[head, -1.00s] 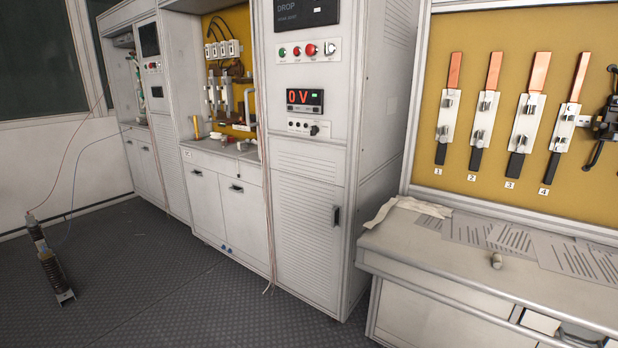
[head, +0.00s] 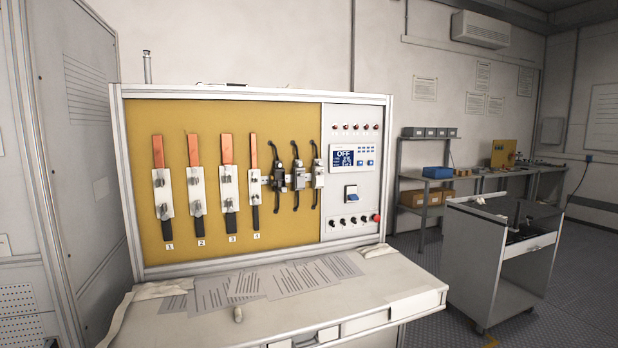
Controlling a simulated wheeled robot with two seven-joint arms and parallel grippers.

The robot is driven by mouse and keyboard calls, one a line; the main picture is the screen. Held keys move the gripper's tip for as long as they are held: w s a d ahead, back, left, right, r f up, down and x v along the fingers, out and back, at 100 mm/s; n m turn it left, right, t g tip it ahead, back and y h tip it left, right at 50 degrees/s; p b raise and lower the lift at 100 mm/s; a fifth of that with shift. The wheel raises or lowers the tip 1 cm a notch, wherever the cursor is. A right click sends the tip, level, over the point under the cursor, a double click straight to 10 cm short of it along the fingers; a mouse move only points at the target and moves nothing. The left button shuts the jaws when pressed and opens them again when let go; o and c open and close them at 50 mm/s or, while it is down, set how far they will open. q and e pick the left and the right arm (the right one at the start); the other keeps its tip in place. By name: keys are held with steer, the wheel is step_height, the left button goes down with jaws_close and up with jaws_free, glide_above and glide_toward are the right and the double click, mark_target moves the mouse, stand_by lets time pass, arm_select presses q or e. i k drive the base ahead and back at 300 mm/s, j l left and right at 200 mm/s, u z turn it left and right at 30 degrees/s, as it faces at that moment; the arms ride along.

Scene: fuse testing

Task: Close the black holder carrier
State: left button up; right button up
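Black holders with curved handles are mounted on the yellow panel (head: 290,120), to the right of the numbered strips. One black holder (head: 277,177) is at the left of this group and another (head: 297,177) is beside it. A third holder (head: 318,174) has a pale body with black ends and sits next to the control section. They are small in the picture, and I cannot tell which carrier is open or closed. Neither of my grippers is in view.
Several copper-and-white fuse strips (head: 228,190) hang left of the holders. The bench (head: 380,285) below carries papers (head: 255,283), a cloth and a small cylinder (head: 238,314). A grey cart (head: 500,260) stands right, with shelving (head: 425,185) behind it. Floor shows between bench and cart.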

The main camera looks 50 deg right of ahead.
mark_target(281, 184)
steer(key=z, duration=1.25)
